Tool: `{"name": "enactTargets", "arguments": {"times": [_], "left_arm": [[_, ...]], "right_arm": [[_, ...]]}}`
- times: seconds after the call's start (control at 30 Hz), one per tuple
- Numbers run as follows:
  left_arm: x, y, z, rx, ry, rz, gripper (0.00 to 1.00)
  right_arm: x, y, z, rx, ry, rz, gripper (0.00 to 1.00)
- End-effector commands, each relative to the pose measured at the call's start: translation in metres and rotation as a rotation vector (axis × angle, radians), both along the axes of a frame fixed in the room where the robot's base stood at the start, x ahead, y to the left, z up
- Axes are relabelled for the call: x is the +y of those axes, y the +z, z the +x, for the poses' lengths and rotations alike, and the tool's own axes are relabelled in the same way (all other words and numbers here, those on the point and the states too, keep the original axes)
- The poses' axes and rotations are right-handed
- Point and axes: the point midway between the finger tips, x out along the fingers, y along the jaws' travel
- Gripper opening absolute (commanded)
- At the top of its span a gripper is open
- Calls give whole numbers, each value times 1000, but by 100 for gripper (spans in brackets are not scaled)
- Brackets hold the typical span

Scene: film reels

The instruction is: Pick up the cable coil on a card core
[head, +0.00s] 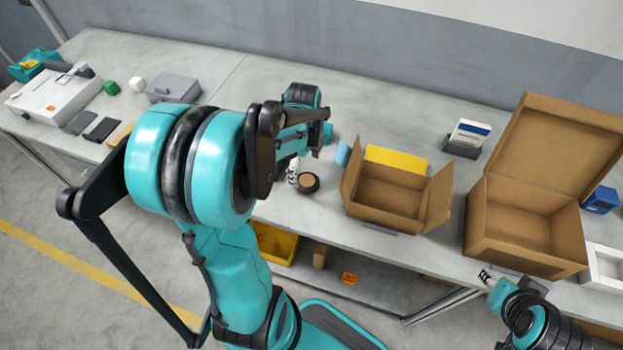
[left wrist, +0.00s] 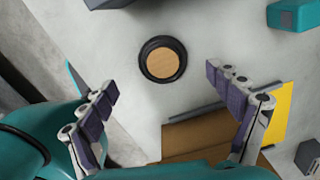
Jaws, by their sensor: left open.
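The cable coil (head: 308,182) is a black ring around a tan card core, lying flat on the grey table near its front edge. In the left wrist view the coil (left wrist: 162,59) lies beyond the fingertips, between their lines and apart from both. My left gripper (head: 293,172) is just left of the coil in the head view, partly hidden by my arm. In the left wrist view it (left wrist: 160,82) is open and empty, fingers wide apart. My right gripper (head: 486,276) is at the table's front edge, far right of the coil; its jaws are too small to judge.
An open cardboard box (head: 388,196) stands right of the coil, with a yellow item (head: 396,159) behind it. A larger open carton (head: 520,222) stands farther right. A blue-teal item (head: 342,154) is behind the coil. Bare table (head: 385,115) lies farther back.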

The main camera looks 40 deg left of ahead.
Motion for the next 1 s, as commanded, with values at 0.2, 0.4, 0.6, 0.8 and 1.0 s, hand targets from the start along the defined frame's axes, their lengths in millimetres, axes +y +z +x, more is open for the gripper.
{"name": "enactTargets", "arguments": {"times": [0.2, 0.4, 0.6, 0.8, 1.0], "left_arm": [[-2, -29, 3, -1, 0, 0, 90], [-2, -52, 4, -1, 1, 0, 90], [-2, -51, 4, -1, 1, 0, 90], [-2, -51, 4, -2, 1, 0, 37], [-2, -51, 4, -2, 1, 0, 34]], "right_arm": [[0, -17, 0, 0, 0, 0, 40], [0, -27, 0, 0, 0, 0, 40], [0, -26, 0, 0, 0, 0, 40], [0, -26, 0, 0, 0, 0, 40], [0, -26, 0, 0, 0, 0, 40]]}}
